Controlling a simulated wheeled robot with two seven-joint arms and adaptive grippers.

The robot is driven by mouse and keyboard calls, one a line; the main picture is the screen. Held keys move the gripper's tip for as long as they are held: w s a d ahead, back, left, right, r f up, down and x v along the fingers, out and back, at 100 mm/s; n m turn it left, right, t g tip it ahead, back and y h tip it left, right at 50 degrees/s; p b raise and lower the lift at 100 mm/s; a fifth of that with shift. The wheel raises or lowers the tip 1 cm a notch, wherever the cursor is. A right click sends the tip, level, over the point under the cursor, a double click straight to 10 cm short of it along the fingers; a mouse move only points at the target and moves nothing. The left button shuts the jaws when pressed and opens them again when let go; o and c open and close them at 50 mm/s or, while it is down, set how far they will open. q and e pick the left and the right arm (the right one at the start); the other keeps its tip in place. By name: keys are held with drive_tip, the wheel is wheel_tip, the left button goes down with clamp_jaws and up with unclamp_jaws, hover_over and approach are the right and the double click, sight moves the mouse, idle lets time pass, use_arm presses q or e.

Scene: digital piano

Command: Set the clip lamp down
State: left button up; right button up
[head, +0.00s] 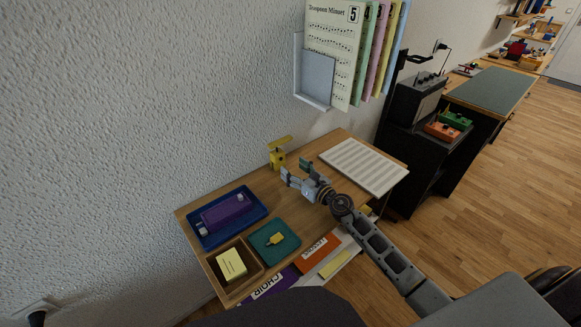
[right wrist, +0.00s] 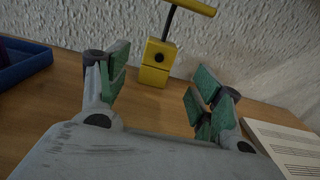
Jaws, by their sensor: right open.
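The yellow clip lamp (head: 277,158) stands upright near the back edge of the small wooden table (head: 232,192), close to the wall. In the right wrist view the lamp (right wrist: 156,62) shows a yellow block base, a dark stem and a yellow bar-shaped head, with its base on the wood. My right gripper (head: 294,173) is open and empty, in front of the lamp and apart from it. In the right wrist view its green-padded fingers (right wrist: 160,90) are spread wide, with the lamp beyond them. My left gripper is not in view.
A blue tray (head: 264,211) with a purple case lies left. A teal mat (head: 290,250) with a small yellow item and a wooden box (head: 215,268) with yellow notes lie in front. A sheet of music (head: 364,165) lies right. Hanging music sheets (head: 333,40) are above.

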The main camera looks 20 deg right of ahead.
drive_tip(key=shift+v, duration=1.85)
